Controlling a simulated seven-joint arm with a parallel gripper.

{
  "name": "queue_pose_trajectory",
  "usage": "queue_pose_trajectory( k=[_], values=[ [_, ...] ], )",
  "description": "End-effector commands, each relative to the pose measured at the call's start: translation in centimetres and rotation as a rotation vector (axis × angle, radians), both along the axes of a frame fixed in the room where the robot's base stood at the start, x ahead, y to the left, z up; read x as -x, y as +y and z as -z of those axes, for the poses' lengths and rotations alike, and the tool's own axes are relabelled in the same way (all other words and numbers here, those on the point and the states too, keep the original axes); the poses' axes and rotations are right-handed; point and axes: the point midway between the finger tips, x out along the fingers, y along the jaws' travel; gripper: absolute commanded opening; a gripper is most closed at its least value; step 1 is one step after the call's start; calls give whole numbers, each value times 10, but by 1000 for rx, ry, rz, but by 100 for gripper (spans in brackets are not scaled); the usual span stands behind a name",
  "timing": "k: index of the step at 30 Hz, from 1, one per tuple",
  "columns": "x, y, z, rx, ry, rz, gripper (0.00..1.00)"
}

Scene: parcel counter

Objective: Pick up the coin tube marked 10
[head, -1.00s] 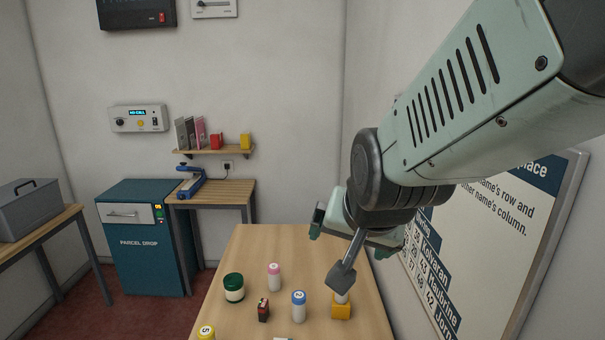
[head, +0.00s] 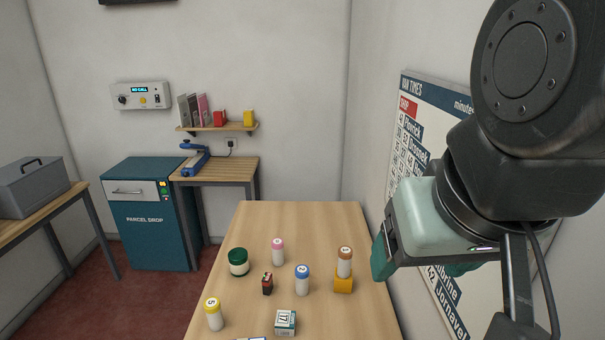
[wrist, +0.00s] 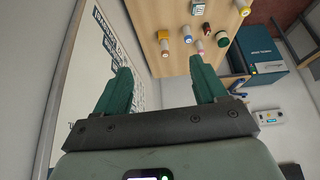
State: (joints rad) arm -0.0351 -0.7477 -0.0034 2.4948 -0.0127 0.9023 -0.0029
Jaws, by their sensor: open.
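Four-like small tubes aside, a white tube with a brown cap (head: 345,258) stands on a small yellow block (head: 343,285) at the table's right side in the head view. The mark on its cap is too small to read. A blue-capped tube marked 2 (head: 302,285), a pink-capped tube (head: 278,250) and a yellow-capped tube marked 5 (head: 214,318) stand to its left. My gripper (head: 422,268) is to the right of the brown-capped tube in the picture, apart from it. In the wrist view my gripper (wrist: 164,80) is open, with nothing between its fingers.
A green-lidded jar (head: 238,264), a small red item (head: 267,286) and a box marked 17 (head: 285,323) stand on the wooden table (head: 315,225). The table's far part is clear. A wall board (head: 408,150) is close on the right.

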Motion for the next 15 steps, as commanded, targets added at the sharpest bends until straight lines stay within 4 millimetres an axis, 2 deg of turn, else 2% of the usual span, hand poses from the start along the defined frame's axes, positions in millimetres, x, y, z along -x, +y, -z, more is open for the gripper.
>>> queue_pose_trajectory(
  k=[5, 8, 11, 15],
  values=[
    [-8, 1, -3, -2, 4, -1, 71],
    [-32, 4, -11, -3, 12, -3, 71],
    [-72, 11, -19, -7, 23, -7, 71],
    [-141, 25, -22, -10, 35, -12, 71]
  ],
)
